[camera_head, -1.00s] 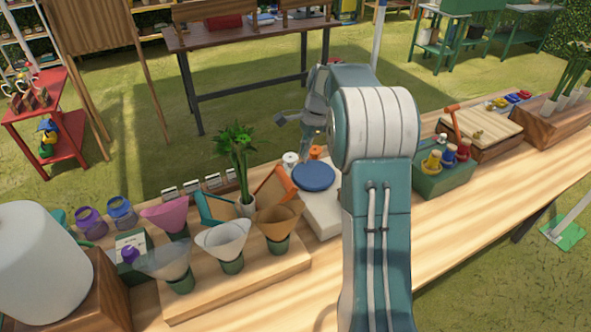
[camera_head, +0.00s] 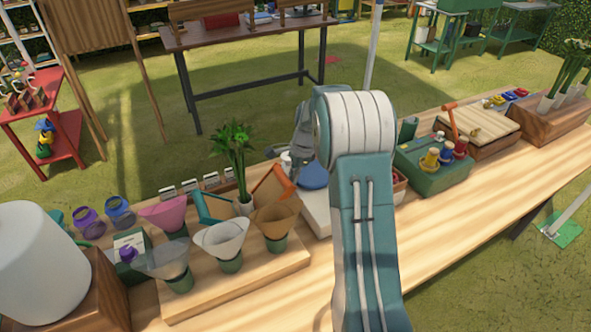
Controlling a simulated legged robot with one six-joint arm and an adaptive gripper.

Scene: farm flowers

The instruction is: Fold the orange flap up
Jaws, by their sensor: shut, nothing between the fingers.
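The orange flap (camera_head: 273,186) is a flat panel standing tilted on the wooden bench, right of a green plant in a white pot (camera_head: 241,203). A similar teal panel (camera_head: 213,208) stands on the plant's left. The flap's lower part is hidden behind a brown cone (camera_head: 275,219). My gripper (camera_head: 295,176) is grey, shut and empty. It points down just right of the flap's upper edge in the picture. I cannot tell whether it touches the flap.
White and pink cones (camera_head: 163,213) in green holders stand on a wooden board at front left. A blue round lid (camera_head: 314,175) on a white block is partly hidden by my arm. A green box with knobs (camera_head: 432,170) stands to the right.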

